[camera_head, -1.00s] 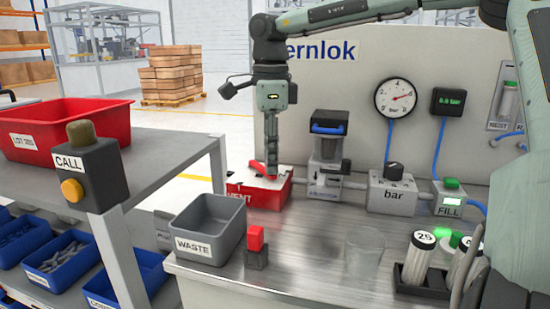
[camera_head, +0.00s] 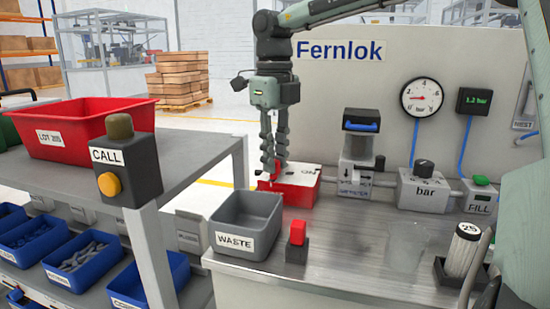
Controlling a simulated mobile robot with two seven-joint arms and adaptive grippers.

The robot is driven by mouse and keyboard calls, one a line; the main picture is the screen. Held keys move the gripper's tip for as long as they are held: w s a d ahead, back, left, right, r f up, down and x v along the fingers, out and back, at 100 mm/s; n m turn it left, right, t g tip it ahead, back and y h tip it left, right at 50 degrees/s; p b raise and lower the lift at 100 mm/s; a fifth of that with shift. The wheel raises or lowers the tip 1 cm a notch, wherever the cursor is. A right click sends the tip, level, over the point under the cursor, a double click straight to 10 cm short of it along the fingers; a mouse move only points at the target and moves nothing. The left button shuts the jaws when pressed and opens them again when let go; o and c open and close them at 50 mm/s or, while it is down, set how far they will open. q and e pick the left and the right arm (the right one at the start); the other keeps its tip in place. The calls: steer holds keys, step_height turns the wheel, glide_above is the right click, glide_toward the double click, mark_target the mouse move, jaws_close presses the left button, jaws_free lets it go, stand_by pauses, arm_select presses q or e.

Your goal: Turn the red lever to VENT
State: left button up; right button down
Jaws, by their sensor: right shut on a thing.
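A red valve box (camera_head: 300,191) with a pale top stands on the bench; part of its top lettering looks like "ON". My right gripper (camera_head: 272,170) points down at its left part and is shut on the red lever there. The fingers hide most of the lever, so its exact angle cannot be read. A round gauge (camera_head: 422,97) and a dark display (camera_head: 474,101) reading about 1.2 bar are on the back panel. My left gripper is not in view.
A grey WASTE bin (camera_head: 246,222) stands close in front of the red box. A red button block (camera_head: 298,242), a clear cup (camera_head: 405,241) and a tube rack (camera_head: 452,277) are on the bench.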

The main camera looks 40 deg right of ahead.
steer(key=shift+w+a+m, duration=0.1)
steer(key=shift+w+m, duration=0.15)
steer(key=shift+m, duration=0.15)
steer(key=c, duration=1.4)
jaws_free()
step_height(320, 180, up, 12)
